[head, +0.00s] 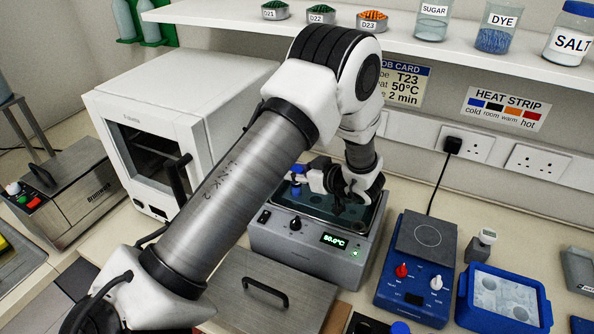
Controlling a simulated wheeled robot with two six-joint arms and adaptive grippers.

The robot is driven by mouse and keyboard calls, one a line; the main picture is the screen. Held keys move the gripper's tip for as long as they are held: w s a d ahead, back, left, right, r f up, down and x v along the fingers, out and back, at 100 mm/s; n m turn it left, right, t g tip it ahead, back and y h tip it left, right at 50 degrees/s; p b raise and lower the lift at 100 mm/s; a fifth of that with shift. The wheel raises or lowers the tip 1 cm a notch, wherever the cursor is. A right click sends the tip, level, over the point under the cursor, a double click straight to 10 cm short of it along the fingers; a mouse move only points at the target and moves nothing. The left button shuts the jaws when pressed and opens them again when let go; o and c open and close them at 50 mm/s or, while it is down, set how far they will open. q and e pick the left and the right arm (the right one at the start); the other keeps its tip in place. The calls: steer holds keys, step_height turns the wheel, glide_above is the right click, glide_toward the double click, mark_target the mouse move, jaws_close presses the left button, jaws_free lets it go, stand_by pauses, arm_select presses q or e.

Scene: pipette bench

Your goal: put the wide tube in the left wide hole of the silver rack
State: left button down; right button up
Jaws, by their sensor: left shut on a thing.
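My left gripper (345,197) is low over the open water bath (318,252), whose display reads 50.0°C. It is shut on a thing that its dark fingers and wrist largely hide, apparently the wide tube. A blue cap (298,170) shows just left of the gripper, at the bath's back left. I cannot tell whether that cap belongs to the held tube. The silver rack cannot be made out clearly; the arm and gripper cover part of the bath. My right gripper is out of view.
A blue hotplate (415,275) and blue tray (503,299) stand right of the bath. A metal lid (270,295) with a black handle lies in front. A white oven (170,110) stands left. The shelf (430,45) overhangs the back.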

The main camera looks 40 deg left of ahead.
arm_select(q)
steer(key=shift+f, duration=0.4)
steer(key=shift+s+f, duration=0.1)
steer(key=shift+f+b, duration=0.4)
steer(key=shift+b, duration=0.05)
steer(key=c, duration=0.7)
jaws_free()
step_height(320, 180, up, 10)
steer(key=shift+r, duration=0.1)
